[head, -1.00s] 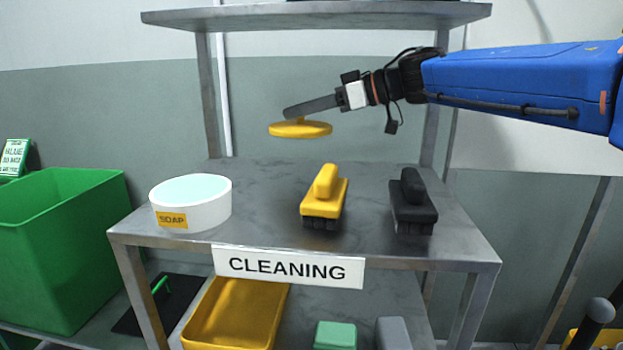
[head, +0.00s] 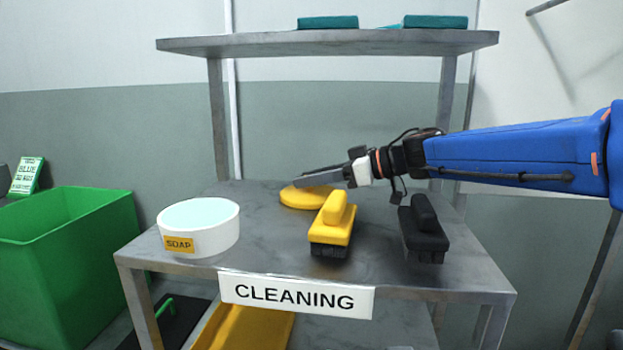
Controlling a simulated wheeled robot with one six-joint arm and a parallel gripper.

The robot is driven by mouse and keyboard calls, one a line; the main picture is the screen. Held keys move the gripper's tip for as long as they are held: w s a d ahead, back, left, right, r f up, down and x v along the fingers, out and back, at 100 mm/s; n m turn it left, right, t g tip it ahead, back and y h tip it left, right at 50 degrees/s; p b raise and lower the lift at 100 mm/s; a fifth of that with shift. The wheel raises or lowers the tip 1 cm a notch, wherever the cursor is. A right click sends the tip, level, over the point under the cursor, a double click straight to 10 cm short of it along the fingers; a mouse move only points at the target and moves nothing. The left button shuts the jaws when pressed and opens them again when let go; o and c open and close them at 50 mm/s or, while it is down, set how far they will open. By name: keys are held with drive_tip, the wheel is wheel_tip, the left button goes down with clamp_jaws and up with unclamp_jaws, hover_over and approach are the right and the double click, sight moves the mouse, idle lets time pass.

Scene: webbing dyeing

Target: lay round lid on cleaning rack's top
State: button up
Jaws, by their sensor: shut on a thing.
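The round yellow lid (head: 300,199) is at the surface of the cleaning rack's grey middle shelf (head: 270,247), behind the yellow brush. It looks flat and level; I cannot tell whether it fully touches the shelf. My gripper (head: 318,177) reaches in from the right and is shut on the lid, covering part of its top. The rack also has a higher grey board (head: 330,42) above this shelf. A white sign reading CLEANING (head: 296,295) is on the shelf's front edge.
A white soap tub (head: 199,240) stands at the left, a yellow brush (head: 333,228) just in front of the lid, a black brush (head: 424,232) to the right. Teal items (head: 328,23) lie on the upper board. A green bin (head: 70,260) stands at the left.

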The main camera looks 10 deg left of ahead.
drive_tip(key=o, duration=1.1)
drive_tip(key=shift+o, duration=0.2)
drive_tip(key=shift+d+r, duration=0.1)
drive_tip(key=shift+d, duration=0.05)
drive_tip(key=v, duration=1.1)
drive_tip(key=shift+s+d+r, duration=0.1)
drive_tip(key=shift+d, duration=0.25)
